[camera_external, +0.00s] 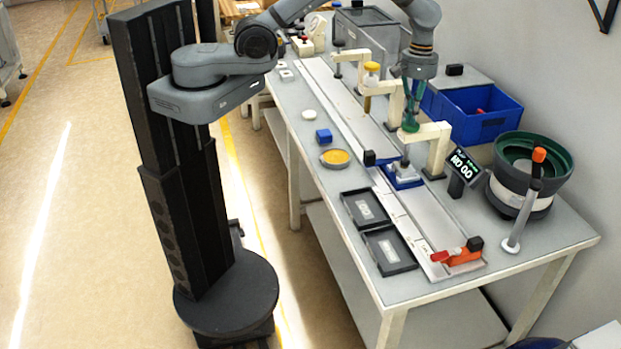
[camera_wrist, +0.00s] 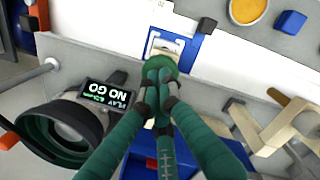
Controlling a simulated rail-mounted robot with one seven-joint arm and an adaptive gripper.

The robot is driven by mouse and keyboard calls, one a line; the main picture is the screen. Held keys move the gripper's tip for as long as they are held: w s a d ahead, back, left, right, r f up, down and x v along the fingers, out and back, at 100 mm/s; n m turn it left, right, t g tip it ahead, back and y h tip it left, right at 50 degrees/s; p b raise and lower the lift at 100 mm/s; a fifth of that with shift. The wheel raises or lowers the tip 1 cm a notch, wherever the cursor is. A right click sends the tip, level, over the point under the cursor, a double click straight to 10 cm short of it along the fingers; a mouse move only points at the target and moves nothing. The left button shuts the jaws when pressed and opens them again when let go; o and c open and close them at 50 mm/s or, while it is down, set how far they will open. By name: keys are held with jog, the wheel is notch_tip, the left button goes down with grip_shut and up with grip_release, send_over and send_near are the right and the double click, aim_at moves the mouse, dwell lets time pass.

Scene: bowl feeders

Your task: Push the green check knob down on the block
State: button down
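The green check knob (camera_external: 410,125) sits at the end of a cream bracket (camera_external: 436,136), above a blue fixture block (camera_external: 403,177) on the pale rail. In the wrist view the round green knob (camera_wrist: 160,67) shows just beyond my fingertips, with the blue block (camera_wrist: 202,25) behind it. My gripper (camera_external: 411,112) has green fingers pointing down at the knob from above. In the wrist view my gripper (camera_wrist: 160,88) has its fingertips drawn close together. The fingertips overlap the knob's near edge; I cannot tell whether they touch it.
A display (camera_external: 462,167) reading "NO GO" stands right of the block, beside the bowl feeder (camera_external: 515,185). A second bracket with a yellow knob (camera_external: 371,67) stands further back. A blue bin (camera_external: 475,112) is behind. Two dark trays (camera_external: 389,250) lie in front.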

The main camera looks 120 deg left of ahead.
jog(key=a, duration=0.1)
jog(key=a+p, duration=0.1)
jog(key=s+a+r, duration=0.1)
jog(key=shift+p, duration=0.4)
jog(key=shift+w+r, duration=0.1)
notch_tip(320, 180, up, 12)
jog(key=a, duration=0.1)
jog(key=shift+s, duration=0.3)
jog(key=shift+f, duration=0.2)
dwell(0.7)
